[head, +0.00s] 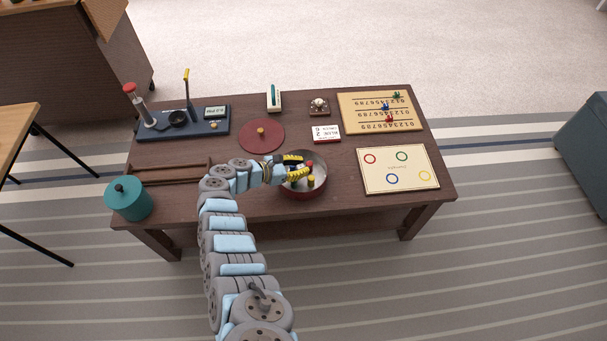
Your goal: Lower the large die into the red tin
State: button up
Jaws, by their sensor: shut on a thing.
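The red tin (305,194) stands open near the front middle of the table, its pale inside showing. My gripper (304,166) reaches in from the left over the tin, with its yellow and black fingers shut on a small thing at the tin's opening. That thing, a reddish and pale patch at the fingertips, seems to be the large die (309,163); its faces are too small to read. I cannot tell whether it is above the rim or inside. A small yellow piece (311,181) shows within the tin. My fingers hide part of the tin's left side.
A dark red lid (257,141) with a yellow knob lies behind the tin. A cream board with coloured rings (399,177) lies to the right, and a white card (326,133) behind. A teal canister (130,206) and wooden rack (160,182) are at the left.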

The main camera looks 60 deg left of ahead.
jog(key=o, duration=0.8)
jog(key=v, duration=1.2)
